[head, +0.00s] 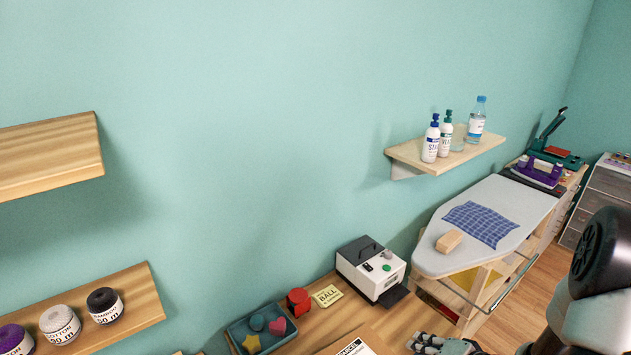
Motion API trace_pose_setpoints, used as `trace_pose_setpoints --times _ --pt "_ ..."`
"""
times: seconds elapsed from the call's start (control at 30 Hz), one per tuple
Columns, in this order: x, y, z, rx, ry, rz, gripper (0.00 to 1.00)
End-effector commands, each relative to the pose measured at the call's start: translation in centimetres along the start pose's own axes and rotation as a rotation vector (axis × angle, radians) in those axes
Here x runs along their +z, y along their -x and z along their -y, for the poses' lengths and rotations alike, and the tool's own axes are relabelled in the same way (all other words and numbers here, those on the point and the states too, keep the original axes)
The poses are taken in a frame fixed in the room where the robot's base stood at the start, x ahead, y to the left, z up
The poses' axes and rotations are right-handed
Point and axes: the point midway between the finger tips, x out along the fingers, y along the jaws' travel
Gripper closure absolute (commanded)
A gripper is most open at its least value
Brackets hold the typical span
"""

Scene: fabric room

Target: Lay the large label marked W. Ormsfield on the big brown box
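A white label (357,348) with dark print shows at the bottom edge, mostly cut off. Its name cannot be read. It seems to lie on a brown surface (333,347) that may be the top of the big brown box, but too little shows to be sure. My gripper (430,343) is at the bottom edge, to the right of the white label. It is partly cut off, and whether it is open or holds anything cannot be seen.
An ironing board (505,205) is at right, below a bottle shelf (405,152). Yarn shelves are at left.

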Motion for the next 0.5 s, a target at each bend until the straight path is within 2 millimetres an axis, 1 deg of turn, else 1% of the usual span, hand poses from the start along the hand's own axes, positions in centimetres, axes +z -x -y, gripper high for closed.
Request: trace_pose_setpoints --times 0.03,0.1,0.17,0.23,0.3,0.37,0.47,0.5 --pt "-1.6 0.4 0.8 0.063 0.093 -0.043 0.82" --pt "-3.5 1.5 1.6 0.166 0.207 -0.095 0.82" --pt "-4.8 2.7 2.5 0.250 0.289 -0.134 0.82" --pt "-5.7 4.4 3.6 0.342 0.371 -0.169 0.82" --pt "-6.1 6.4 4.9 0.424 0.439 -0.194 0.82" --pt "-6.0 8.1 6.0 0.487 0.486 -0.206 0.82" --pt "-4.7 11.1 7.7 0.574 0.545 -0.205 0.82" --pt "-3.9 12.3 8.3 0.600 0.565 -0.196 0.82"
